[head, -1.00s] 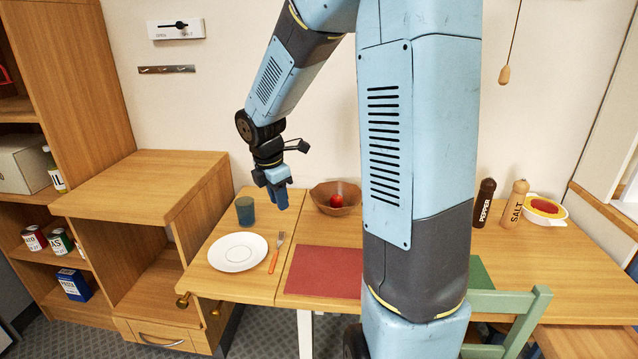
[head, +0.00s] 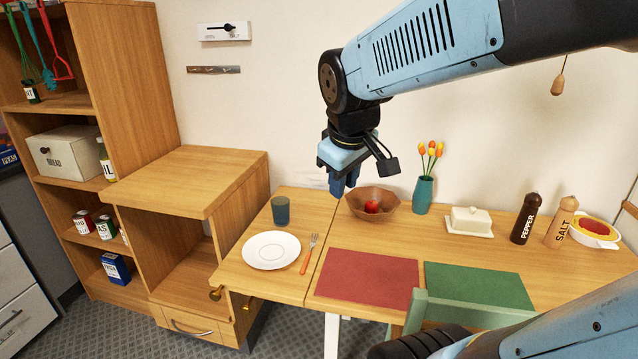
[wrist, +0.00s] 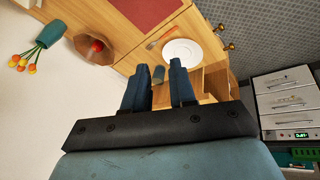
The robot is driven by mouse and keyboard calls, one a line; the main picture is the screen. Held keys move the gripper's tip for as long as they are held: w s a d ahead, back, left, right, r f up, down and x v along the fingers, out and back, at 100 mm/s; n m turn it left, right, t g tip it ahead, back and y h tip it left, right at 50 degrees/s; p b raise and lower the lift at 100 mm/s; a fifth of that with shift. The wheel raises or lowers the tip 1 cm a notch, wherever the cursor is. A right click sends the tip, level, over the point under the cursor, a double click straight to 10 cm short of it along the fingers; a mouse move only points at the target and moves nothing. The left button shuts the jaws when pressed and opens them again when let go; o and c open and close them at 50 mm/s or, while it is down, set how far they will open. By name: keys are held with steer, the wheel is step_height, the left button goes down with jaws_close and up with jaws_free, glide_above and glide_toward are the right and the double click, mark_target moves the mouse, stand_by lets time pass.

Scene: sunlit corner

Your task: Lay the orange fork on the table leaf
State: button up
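The orange fork (head: 308,255) has an orange handle and grey tines. It lies flat on the table leaf (head: 235,271), just right of the white plate (head: 271,250) and close to the seam with the main table. In the wrist view the fork (wrist: 160,39) shows small, beyond the fingers. My gripper (head: 340,191) hangs in the air above the back of the table, left of the bowl and well away from the fork. In the wrist view its two fingers (wrist: 157,83) stand apart with nothing held between them.
A blue cup (head: 281,211) stands behind the plate. A wooden bowl (head: 388,206) with a red fruit (head: 372,206) stands right of my gripper. A vase (head: 423,194), butter dish (head: 469,221), pepper mill (head: 526,219) and salt mill (head: 562,223) stand further right. Red (head: 368,277) and green (head: 478,287) mats lie in front.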

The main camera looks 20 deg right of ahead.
steer(key=s+r+m+t+y, duration=0.1)
steer(key=s+m, duration=0.4)
steer(key=s, duration=0.1)
steer(key=shift+s+r, duration=0.15)
steer(key=shift+r, duration=0.1)
stand_by(0.4)
